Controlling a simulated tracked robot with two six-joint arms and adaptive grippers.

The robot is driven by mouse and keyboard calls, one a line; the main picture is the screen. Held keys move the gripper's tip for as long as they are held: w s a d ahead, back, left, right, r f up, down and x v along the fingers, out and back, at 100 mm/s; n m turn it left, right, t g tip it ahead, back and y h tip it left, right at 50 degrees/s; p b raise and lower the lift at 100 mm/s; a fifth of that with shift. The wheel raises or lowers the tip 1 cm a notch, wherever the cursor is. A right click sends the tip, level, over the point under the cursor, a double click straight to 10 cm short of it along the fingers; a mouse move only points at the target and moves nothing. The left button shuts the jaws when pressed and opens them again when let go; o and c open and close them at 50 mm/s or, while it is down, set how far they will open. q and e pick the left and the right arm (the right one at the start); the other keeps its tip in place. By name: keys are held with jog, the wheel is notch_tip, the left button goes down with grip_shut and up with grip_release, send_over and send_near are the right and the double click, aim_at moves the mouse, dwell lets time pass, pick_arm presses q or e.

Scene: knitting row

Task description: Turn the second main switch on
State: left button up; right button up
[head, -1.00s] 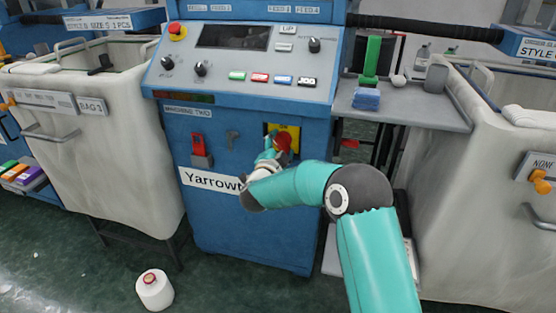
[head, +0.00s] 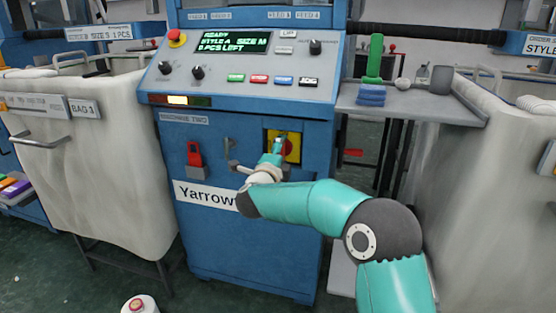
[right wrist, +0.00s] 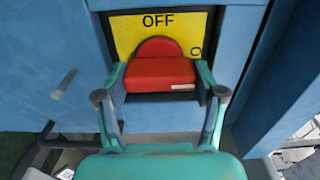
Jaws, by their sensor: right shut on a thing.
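The main switch on the blue machine marked "MACHINE TWO" (head: 185,119) is a red knob (right wrist: 160,75) on a yellow plate (right wrist: 120,35). The word "OFF" shows at the plate's top edge in the right wrist view. My right gripper (right wrist: 160,72) is shut on the red knob, one finger on each side. In the head view, my right gripper (head: 278,147) hides part of the switch (head: 293,147). The machine's display (head: 234,43) is lit with green text reading "READY", and a yellow lamp (head: 177,100) glows below the panel. My left gripper is not in view.
A pale bag (head: 85,170) stands left. A white cone (head: 138,305) is on the floor.

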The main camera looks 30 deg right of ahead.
jog(key=shift+s+d+f, duration=0.1)
jog(key=shift+s+d, duration=0.05)
jog(key=shift+d, duration=0.1)
jog(key=o, duration=1.1)
jog(key=shift+o, duration=0.2)
jog(key=shift+a, duration=0.1)
jog(key=shift+s+a, duration=0.25)
jog(key=shift+a, duration=0.25)
jog(key=v, duration=1)
jog(key=shift+s+a, duration=0.25)
jog(key=shift+a, duration=0.05)
jog(key=shift+d+f, duration=0.1)
